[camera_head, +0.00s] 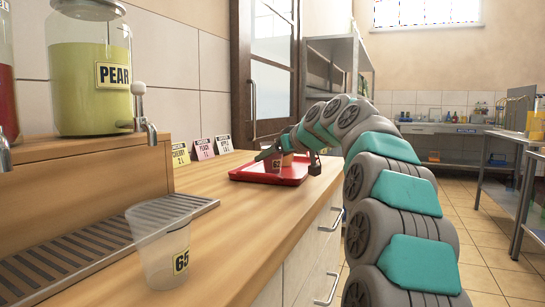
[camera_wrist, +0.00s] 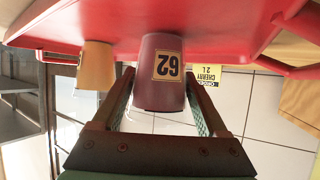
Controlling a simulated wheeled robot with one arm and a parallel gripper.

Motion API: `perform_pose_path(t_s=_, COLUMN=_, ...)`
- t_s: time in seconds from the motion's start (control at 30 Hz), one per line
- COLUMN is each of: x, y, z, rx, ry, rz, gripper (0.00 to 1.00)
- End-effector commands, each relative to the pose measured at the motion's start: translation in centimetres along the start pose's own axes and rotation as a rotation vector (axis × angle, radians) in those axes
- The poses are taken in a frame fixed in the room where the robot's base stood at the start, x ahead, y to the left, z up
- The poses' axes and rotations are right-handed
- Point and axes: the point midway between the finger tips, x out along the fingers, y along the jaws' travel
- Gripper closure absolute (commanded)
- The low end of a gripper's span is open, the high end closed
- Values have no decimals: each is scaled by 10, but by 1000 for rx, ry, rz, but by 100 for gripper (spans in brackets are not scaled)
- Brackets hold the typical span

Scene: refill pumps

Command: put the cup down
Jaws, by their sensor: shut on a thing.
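A dark purple-red cup (camera_wrist: 150,92) with a yellow number label is between the fingers of my gripper (camera_wrist: 160,118), which is shut on it. The wrist view is upside down, with the red tray (camera_wrist: 110,22) along its top. The cup's base is at the tray surface; I cannot tell whether it touches. A yellow-orange cup (camera_wrist: 96,65) stands on the tray beside it, apart from it. In the head view my gripper (camera_head: 272,153) is over the far red tray (camera_head: 262,178), partly hiding the held cup (camera_head: 276,167).
An empty clear cup (camera_head: 165,250) stands on the wooden counter (camera_head: 235,215) near the drip grate (camera_head: 90,250). A pear dispenser (camera_head: 90,85) is at left. The counter between clear cup and tray is free.

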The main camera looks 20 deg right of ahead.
Motion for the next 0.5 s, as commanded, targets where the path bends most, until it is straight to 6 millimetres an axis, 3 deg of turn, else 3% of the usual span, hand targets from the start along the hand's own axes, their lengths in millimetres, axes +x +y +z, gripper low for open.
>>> perform_pose_path(t_s=0.13, x=2, y=0, z=4, rx=0, ry=1, rz=0, gripper=99)
perform_pose_path(t_s=0.17, x=2, y=0, z=4, rx=0, ry=0, rz=0, gripper=23)
perform_pose_path(t_s=0.37, x=1, y=0, z=3, rx=1, ry=0, rz=0, gripper=0)
perform_pose_path(t_s=0.5, x=2, y=0, z=3, rx=1, ry=0, rz=0, gripper=0)
